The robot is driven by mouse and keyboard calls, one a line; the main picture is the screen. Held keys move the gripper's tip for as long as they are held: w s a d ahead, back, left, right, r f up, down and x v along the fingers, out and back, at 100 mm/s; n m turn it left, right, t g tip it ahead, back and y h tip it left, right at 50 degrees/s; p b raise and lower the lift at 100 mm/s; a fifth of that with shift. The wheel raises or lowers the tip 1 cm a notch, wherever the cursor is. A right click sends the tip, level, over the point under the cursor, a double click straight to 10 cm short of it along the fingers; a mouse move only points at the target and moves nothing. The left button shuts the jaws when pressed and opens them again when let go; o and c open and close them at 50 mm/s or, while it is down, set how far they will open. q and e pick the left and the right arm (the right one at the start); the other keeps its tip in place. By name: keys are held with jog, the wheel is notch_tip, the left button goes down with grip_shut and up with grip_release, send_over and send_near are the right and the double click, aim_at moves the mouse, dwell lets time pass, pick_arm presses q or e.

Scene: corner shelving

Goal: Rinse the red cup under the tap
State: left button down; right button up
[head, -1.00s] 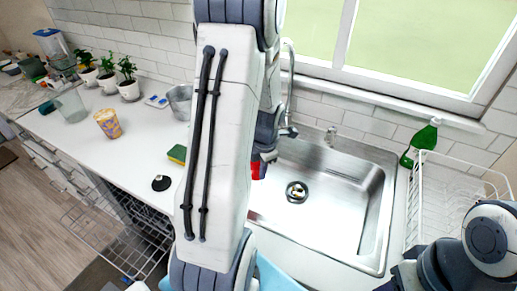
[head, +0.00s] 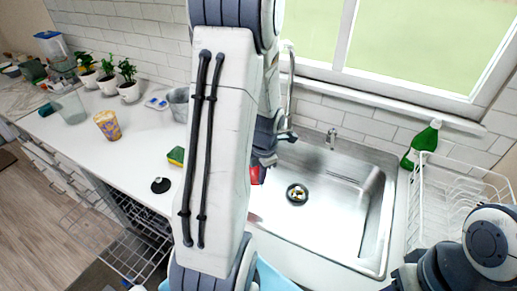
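The red cup (head: 257,174) shows only as a small red patch at the left side of the sink, mostly hidden by my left arm. My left gripper (head: 264,160) is right at it and looks shut on it; the fingertips are partly hidden. The tap (head: 291,75) is a tall chrome spout behind the gripper, its lower part covered. A small chrome fitting (head: 331,138) stands at the sink's back edge. The steel sink (head: 340,205) is otherwise empty, with a round drain (head: 297,194). My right gripper is not clearly in view; only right arm parts show at lower right.
A green bottle (head: 422,143) and a white dish rack (head: 440,205) stand right of the sink. Left on the counter are a sponge (head: 176,156), a black stopper (head: 161,185), a grey bucket (head: 179,104) and a patterned cup (head: 108,125). An open dishwasher rack (head: 130,250) is below.

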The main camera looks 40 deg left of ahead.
pick_arm(q)
jog(key=shift+r, duration=0.1)
dwell(0.4)
jog(key=s+d+r+p, duration=0.1)
jog(key=s+d+r, duration=0.1)
jog(key=s+r, duration=0.1)
jog(key=shift+s+r, duration=0.4)
jog(key=shift+s, duration=0.35)
jog(key=shift+d, duration=0.1)
